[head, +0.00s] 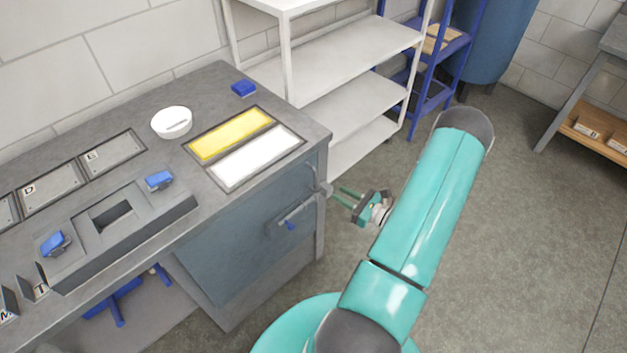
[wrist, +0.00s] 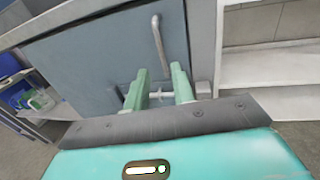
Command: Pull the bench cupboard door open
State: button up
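The bench cupboard door (head: 235,260) is a blue-grey panel at the right end of the bench front and looks closed. It fills much of the wrist view (wrist: 95,55). A thin bar handle (wrist: 157,40) runs up its face near the right edge; it also shows in the head view (head: 313,178). My gripper (head: 338,193) is open and empty, pointing at the door near the handle. In the wrist view its fingers (wrist: 159,70) are apart, below the handle's lower end. Contact cannot be told.
The grey bench top (head: 215,85) holds a white bowl (head: 172,122), a blue block (head: 244,88) and yellow and white panels (head: 230,135). A white shelf rack (head: 340,65) stands close beyond the bench. The floor (head: 510,230) to the right is clear.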

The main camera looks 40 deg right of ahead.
aim_at(315, 189)
jog(key=x, duration=1)
jog(key=shift+w, duration=0.4)
grip_shut()
